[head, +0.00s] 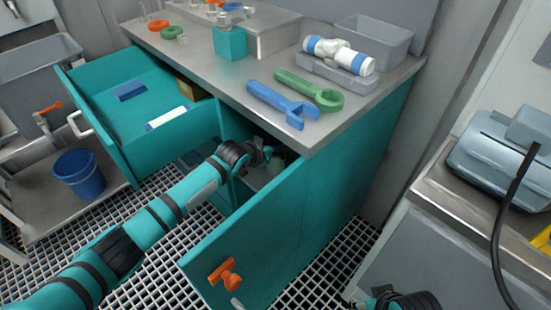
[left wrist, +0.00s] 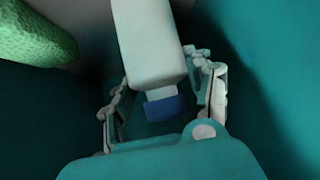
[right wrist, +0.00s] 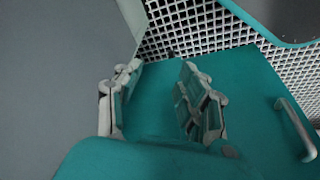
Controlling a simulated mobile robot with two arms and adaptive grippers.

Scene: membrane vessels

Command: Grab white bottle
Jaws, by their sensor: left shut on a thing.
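The white bottle (left wrist: 148,45) shows large in the left wrist view, with a narrower neck and a blue cap (left wrist: 165,108) towards my palm. My left gripper (left wrist: 165,95) has a finger on each side of its cap end and is shut on it. In the head view my left gripper (head: 268,158) reaches into the open cabinet below the counter, where the bottle is mostly hidden. My right gripper (right wrist: 158,95) is open and empty, its fingers apart. In the head view, part of the right arm shows at the bottom edge.
The open teal cabinet door (head: 290,215) stands close right of my left arm. An open teal drawer (head: 150,105) juts out at left. The counter (head: 215,75) above bears a blue wrench (head: 283,103) and a green wrench (head: 309,90). A green textured thing (left wrist: 30,35) is near the bottle.

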